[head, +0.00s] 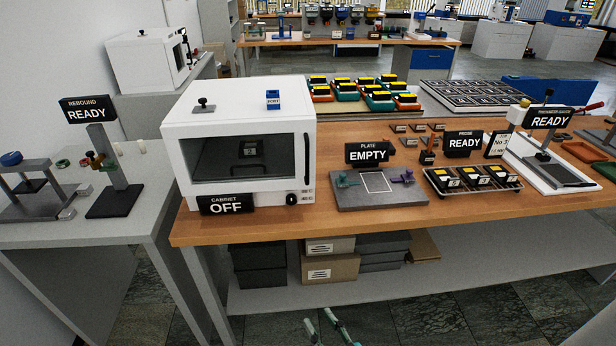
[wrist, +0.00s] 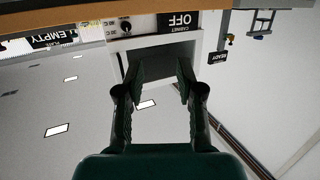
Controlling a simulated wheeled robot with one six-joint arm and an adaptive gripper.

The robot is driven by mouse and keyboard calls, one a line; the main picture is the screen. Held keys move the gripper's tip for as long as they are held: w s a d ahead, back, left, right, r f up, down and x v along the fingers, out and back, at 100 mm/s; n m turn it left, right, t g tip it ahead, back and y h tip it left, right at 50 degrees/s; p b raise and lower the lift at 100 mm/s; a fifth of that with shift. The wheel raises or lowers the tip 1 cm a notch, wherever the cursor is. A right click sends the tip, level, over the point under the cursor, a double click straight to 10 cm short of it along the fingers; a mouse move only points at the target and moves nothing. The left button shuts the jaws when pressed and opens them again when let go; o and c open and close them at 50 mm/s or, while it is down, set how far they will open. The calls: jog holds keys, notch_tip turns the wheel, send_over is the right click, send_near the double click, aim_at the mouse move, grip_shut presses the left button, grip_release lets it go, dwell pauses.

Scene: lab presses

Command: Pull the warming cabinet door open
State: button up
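The warming cabinet (head: 240,97) is a white box at the left end of the wooden bench. Its front door (head: 215,162) has a dark window and looks shut. A dark block with a small label shows through the glass. The black upright handle (head: 306,165) is at the door's right edge. A sign (head: 226,204) below the door reads CABINET OFF. My gripper (head: 318,319) is low in front of the bench, apart from the cabinet. In the wrist view, which is upside down, my gripper (wrist: 157,70) is open and empty, with the cabinet (wrist: 199,42) beyond its fingers.
A grey plate fixture (head: 345,198) marked EMPTY stands to the right of the cabinet. A black knob (head: 292,199) is low on the cabinet's front. The wooden bench edge (head: 300,228) runs in front, with boxes (head: 330,267) on the shelf below.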

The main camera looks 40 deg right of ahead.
jog(key=w+d+r+m+h, duration=0.1)
jog(key=w+d+r, duration=0.25)
jog(key=w, duration=0.25)
jog(key=w+d+r+h, duration=0.1)
jog(key=w+d+r, duration=0.2)
jog(key=w+d, duration=0.15)
jog(key=m+h, duration=0.1)
jog(key=h, duration=0.1)
send_near(308, 162)
jog(key=shift+t, duration=0.3)
jog(key=x, duration=1)
jog(key=shift+w+d+f, duration=0.15)
jog(key=shift+w+f, duration=0.05)
jog(key=shift+f, duration=0.1)
grip_shut()
